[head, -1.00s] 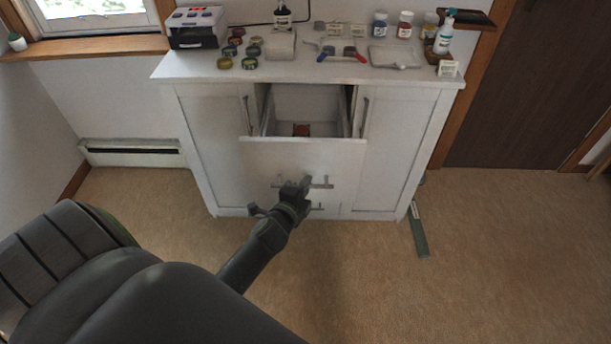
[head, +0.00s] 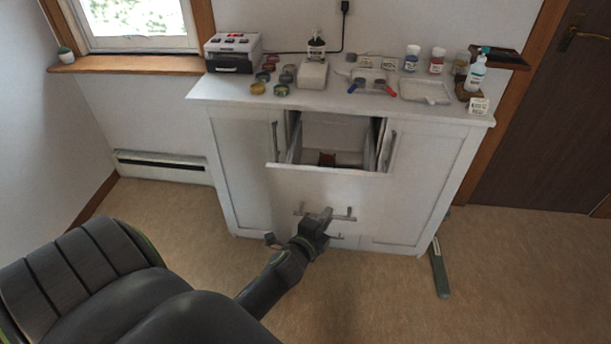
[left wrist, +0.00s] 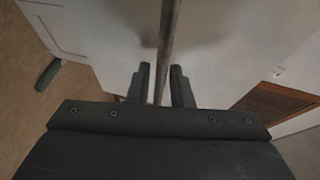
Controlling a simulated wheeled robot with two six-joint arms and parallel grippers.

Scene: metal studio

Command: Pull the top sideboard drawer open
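The white sideboard (head: 245,180) stands against the wall. Its top drawer (head: 330,172) is pulled out, and its inside shows from above, with a small reddish-brown thing (head: 327,159) in it. The bar handle (head: 345,218) is on the drawer's front. My left gripper (head: 322,219) is at the middle of this handle. In the left wrist view the handle bar (left wrist: 168,40) runs between the two fingers (left wrist: 161,85), with narrow gaps beside it, so the fingers look open around it. My right gripper is not in view.
Jars, bottles, a tray (head: 425,92) and a boxy device (head: 233,53) stand on the sideboard top. Another handle (head: 338,237) sits lower down. A green strip-like thing (head: 440,270) lies on the floor at right. The carpet in front is mostly clear.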

